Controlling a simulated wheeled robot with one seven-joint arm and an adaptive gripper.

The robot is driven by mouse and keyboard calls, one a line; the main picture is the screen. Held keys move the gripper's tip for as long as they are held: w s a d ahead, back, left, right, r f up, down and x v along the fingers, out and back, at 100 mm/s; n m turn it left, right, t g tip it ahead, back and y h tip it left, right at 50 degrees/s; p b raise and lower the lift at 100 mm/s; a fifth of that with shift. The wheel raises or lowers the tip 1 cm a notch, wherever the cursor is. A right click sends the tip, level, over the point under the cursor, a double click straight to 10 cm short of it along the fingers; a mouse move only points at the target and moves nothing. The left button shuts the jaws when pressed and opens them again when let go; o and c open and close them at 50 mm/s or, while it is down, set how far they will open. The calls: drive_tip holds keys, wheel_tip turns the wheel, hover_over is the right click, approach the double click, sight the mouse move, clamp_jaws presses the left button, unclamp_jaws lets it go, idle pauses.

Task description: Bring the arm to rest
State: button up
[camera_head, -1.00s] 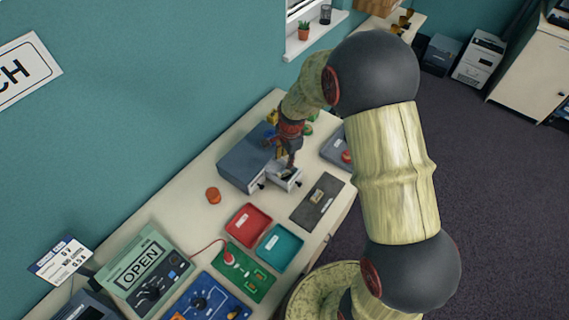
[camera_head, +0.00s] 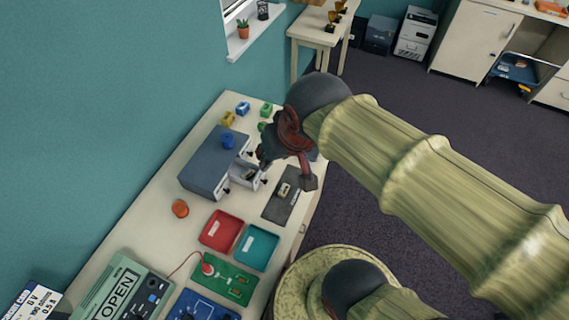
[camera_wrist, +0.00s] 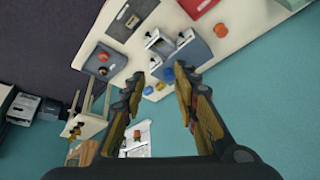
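My gripper (camera_head: 287,172) hangs above the workbench beside the grey drawer unit in the head view. In the wrist view my gripper (camera_wrist: 155,78) has its two fingers spread apart with nothing between them. My arm reaches in from the right of the head view, with its pale links bent at dark round joints. A blue piece (camera_head: 228,141) sits on top of the unit.
A red tray (camera_head: 215,243), a teal tray (camera_head: 257,247), a dark mat (camera_head: 272,211) and a green circuit board (camera_head: 238,287) lie on the bench. An orange cylinder (camera_head: 180,208) stands left. Small yellow (camera_head: 228,118) and green (camera_head: 266,109) pieces stand at the back. The wall (camera_head: 90,130) is close left.

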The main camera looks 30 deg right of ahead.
drive_tip(key=s, duration=0.1)
drive_tip(key=s+n, duration=0.1)
drive_tip(key=s, duration=0.1)
drive_tip(key=shift+s+r+n, duration=0.3)
drive_tip(key=shift+n, duration=0.1)
